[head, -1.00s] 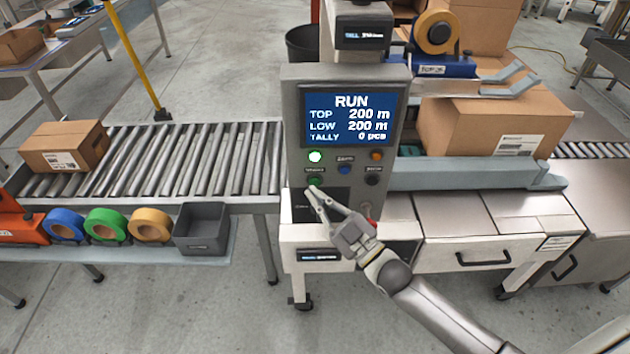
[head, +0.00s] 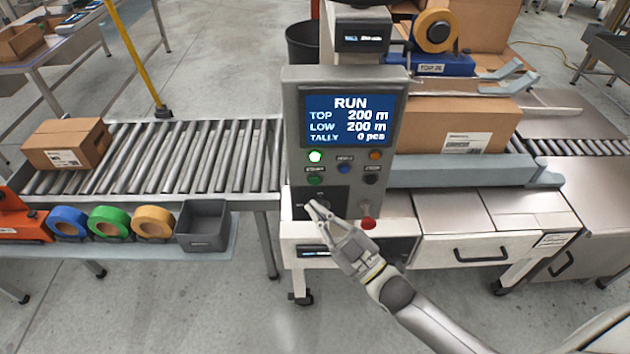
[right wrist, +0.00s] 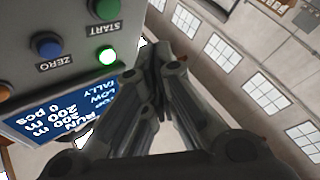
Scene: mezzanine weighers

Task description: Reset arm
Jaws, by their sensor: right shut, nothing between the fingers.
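My right gripper (head: 318,207) is shut and empty, in front of the lower part of the grey control panel (head: 292,120). Its fingertips overlap a dark plate with a round knob in the head view; I cannot tell whether they touch. The panel's screen (head: 346,119) reads RUN, TOP 200 m, LOW 200 m, TALLY 0 pcs. A lamp (head: 315,156) glows whitish green. In the right wrist view the closed fingers (right wrist: 158,60) are beside the panel's START button (right wrist: 102,8) and ZERO button (right wrist: 46,45). My left gripper is not in view.
A red mushroom button (head: 368,223) stands right of the gripper. A carton (head: 430,128) is in the machine under the tape head. Another carton (head: 66,143) sits on the left roller conveyor (head: 180,165). Tape rolls and a grey bin (head: 203,226) line the front shelf.

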